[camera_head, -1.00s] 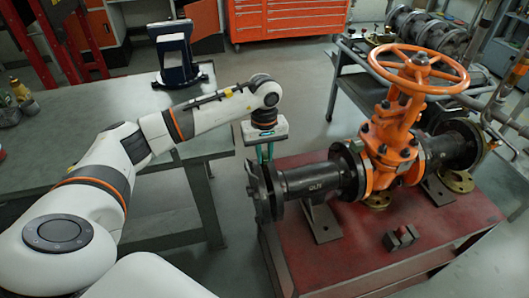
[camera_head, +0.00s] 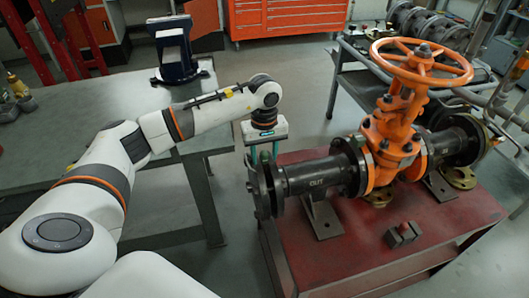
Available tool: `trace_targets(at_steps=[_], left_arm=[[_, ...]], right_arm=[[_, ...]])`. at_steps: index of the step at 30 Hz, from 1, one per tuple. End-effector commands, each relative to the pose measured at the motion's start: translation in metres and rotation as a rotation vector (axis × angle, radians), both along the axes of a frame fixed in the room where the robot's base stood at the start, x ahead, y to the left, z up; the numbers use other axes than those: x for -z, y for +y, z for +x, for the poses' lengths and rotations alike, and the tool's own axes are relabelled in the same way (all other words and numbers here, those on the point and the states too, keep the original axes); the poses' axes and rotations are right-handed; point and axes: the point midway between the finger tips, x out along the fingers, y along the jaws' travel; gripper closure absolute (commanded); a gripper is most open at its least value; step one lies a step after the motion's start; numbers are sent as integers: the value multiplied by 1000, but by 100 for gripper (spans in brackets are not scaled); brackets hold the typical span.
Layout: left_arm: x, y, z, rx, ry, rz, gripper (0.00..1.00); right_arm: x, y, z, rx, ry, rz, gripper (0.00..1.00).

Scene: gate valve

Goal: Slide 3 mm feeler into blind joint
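My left gripper (camera_head: 264,158) points down at the left end of the valve's pipe, just above and behind the end flanges. Its two teal-tipped fingers look spread apart, so it appears open. The flange joint (camera_head: 262,190) at the pipe's left end is a pair of dark discs with a narrow gap. The orange gate valve (camera_head: 396,130) with its handwheel stands upright in the dark pipe (camera_head: 315,178). I cannot make out the 3 mm feeler. My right gripper is out of view.
A grey workbench (camera_head: 60,140) with a dark vise (camera_head: 176,50) is at left. A cart (camera_head: 350,90) stands behind the valve.

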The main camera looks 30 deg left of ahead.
Motion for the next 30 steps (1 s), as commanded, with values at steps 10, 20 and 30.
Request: trace_targets(at_steps=[10, 20, 30], left_arm=[[-4, 0, 1, 0, -1, 0, 55], [-64, 1, 2, 1, -6, 0, 55], [-116, 1, 2, 0, -2, -1, 55]], right_arm=[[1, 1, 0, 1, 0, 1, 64], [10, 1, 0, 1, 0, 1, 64], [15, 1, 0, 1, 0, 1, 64]])
